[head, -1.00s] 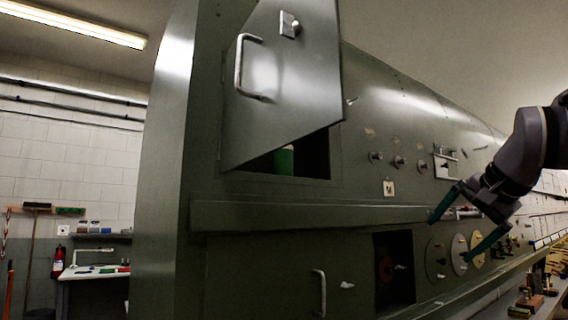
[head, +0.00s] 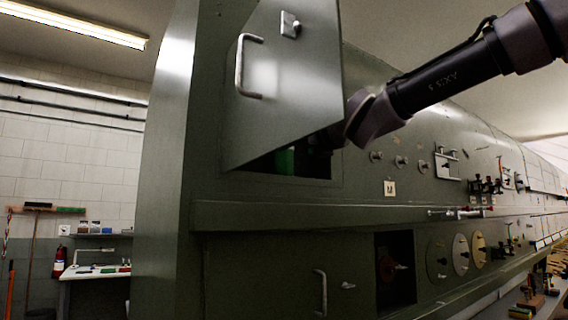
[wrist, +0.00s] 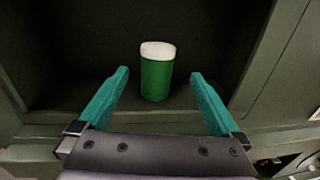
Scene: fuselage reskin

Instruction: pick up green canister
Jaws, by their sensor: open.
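The green canister (wrist: 156,78) with a white lid stands upright inside a dark compartment, in the wrist view. In the head view a bit of its green side (head: 285,161) shows below the open door (head: 290,90); the rest is hidden. My gripper (wrist: 160,85) is open, with its two teal fingers pointing into the compartment. The canister is beyond the fingertips, roughly centred between them, and nothing is held. In the head view the fingers are hidden behind the door and opening edge.
The compartment's lower sill (wrist: 50,138) and right side wall (wrist: 262,60) frame the opening. The door hangs open in front on the left, close to my wrist.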

